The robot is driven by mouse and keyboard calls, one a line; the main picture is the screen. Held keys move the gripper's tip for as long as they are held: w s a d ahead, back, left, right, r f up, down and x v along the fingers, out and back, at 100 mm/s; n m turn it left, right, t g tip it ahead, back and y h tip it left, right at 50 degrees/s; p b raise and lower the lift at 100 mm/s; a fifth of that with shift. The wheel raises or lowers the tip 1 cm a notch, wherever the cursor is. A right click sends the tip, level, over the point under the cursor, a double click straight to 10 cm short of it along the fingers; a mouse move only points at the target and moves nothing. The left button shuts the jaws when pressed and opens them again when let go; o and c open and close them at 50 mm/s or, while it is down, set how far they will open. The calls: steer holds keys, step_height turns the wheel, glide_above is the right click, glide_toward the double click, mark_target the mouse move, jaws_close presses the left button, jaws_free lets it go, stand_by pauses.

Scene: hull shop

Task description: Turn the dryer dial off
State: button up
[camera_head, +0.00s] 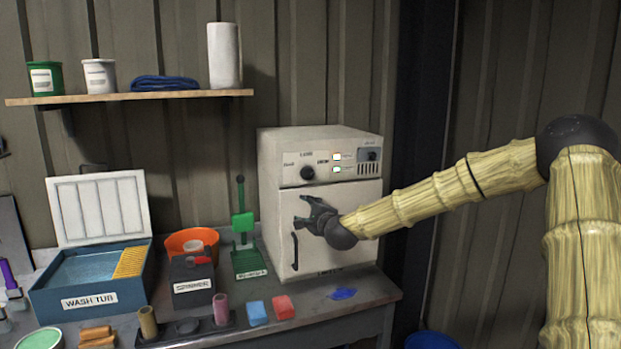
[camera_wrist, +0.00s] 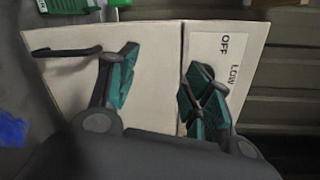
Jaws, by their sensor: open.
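The white dryer (camera_head: 328,225) stands at the right end of the bench, with its door shut. Its black dial (camera_head: 308,173) is on the control panel above the door, with small labels around it. My gripper (camera_head: 303,212) is open and empty in front of the door, below the dial. In the wrist view my gripper (camera_wrist: 162,62) has its two fingers spread over the dryer front (camera_wrist: 75,65). The OFF and LOW labels (camera_wrist: 233,58) show beside the right finger. That finger seems to cover the dial there, so I cannot tell its setting.
A dark door handle (camera_head: 295,250) is just below my gripper. Sponges (camera_head: 257,313) and a blue cloth (camera_head: 343,293) lie in front. A shelf (camera_head: 130,96) hangs at upper left.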

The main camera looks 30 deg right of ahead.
mark_target(310, 176)
steer(key=d+r+m+t+h, duration=0.1)
steer(key=d+r+m+h, duration=0.15)
steer(key=d+r, duration=0.4)
steer(key=shift+m+y, duration=0.25)
steer(key=shift+y, duration=0.4)
steer(key=shift+a+r+p+x, duration=0.15)
steer(key=shift+p+x, duration=0.65)
steer(key=shift+x, duration=0.95)
steer(key=shift+a+r+p+x, duration=0.15)
steer(key=shift+p+x, duration=0.6)
steer(key=shift+x, duration=1)
steer(key=shift+a+r+p+x, duration=0.2)
steer(key=shift+p+x, duration=0.6)
steer(key=shift+x, duration=0.95)
steer(key=shift+w, duration=0.15)
steer(key=shift+f, duration=0.1)
steer(key=c, duration=0.8)
